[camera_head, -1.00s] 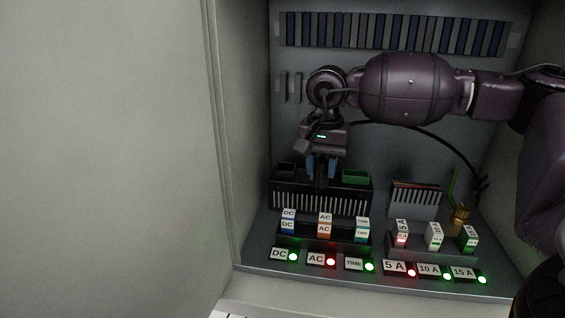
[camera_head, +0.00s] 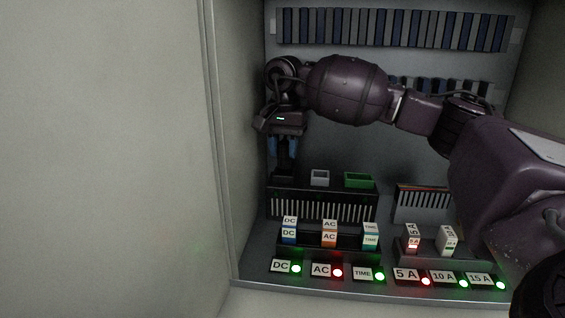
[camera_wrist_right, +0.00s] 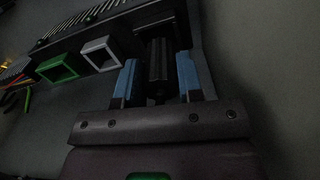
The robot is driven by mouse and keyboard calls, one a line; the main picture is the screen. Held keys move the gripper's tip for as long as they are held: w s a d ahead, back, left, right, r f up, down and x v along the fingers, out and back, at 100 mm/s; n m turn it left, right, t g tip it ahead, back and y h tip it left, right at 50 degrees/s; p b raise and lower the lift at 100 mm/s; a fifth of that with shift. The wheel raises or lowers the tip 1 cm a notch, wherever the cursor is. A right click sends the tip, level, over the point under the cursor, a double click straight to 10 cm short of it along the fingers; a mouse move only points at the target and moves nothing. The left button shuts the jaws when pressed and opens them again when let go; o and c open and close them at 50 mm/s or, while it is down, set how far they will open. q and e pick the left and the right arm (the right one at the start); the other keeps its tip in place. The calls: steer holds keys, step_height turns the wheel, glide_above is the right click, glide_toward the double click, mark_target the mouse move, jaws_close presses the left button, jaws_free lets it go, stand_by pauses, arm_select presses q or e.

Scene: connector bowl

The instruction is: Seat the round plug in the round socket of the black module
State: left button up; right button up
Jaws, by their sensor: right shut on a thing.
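The black module (camera_head: 330,206) stands at the back left of the cabinet floor, with a grey square socket (camera_head: 320,178) and a green rectangular socket (camera_head: 359,180) on top. A dark socket at its left end lies under my right gripper (camera_head: 284,150). The right gripper points down, its blue fingers shut on a black plug (camera_wrist_right: 158,60). In the right wrist view the plug looks ribbed and dark, and its tip lies close to the dark socket (camera_wrist_right: 153,18). I cannot tell whether they touch, nor see the socket's shape clearly. The left gripper is out of view.
Labelled DC, AC and TIME blocks (camera_head: 329,233) stand in front of the module. A fuse row (camera_head: 412,240) stands to the right, partly behind my right arm. Lit labels line the front edge. The cabinet's left wall (camera_head: 222,150) is close to the gripper.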

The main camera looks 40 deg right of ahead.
mark_target(284, 167)
step_height(284, 167, down, 4)
steer(key=shift+r+b, duration=0.25)
steer(key=shift+b, duration=0.1)
steer(key=shift+r, duration=0.1)
steer(key=o, duration=0.9)
